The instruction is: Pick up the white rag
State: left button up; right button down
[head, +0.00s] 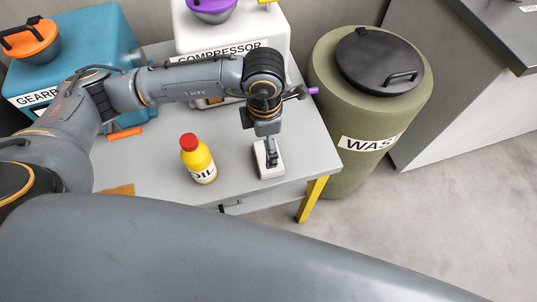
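The white rag (263,173) is a small, flat white piece near the right front of the grey table. My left arm reaches in from the left, and its gripper (271,160) points down right over the rag. The fingertips look to be at or touching the rag and hide part of it. The fingers are small and seen nearly edge-on, so whether they are open or shut on the rag is unclear. My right gripper is not in view.
A yellow oil bottle (198,160) with a red cap stands left of the rag. An orange-brown cloth (121,190) lies at the left. A white compressor (188,32) and blue gearbox (97,38) stand behind. A green waste bin (350,110) stands right of the table (235,190).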

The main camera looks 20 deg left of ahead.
pick_arm(q)
jog(key=shift+f, duration=1.65)
notch_tip(320, 180, down, 4)
jog(key=shift+r+p, duration=0.25)
jog(key=shift+p, duration=0.2)
jog(key=shift+f, duration=0.2)
jog(key=c, duration=0.8)
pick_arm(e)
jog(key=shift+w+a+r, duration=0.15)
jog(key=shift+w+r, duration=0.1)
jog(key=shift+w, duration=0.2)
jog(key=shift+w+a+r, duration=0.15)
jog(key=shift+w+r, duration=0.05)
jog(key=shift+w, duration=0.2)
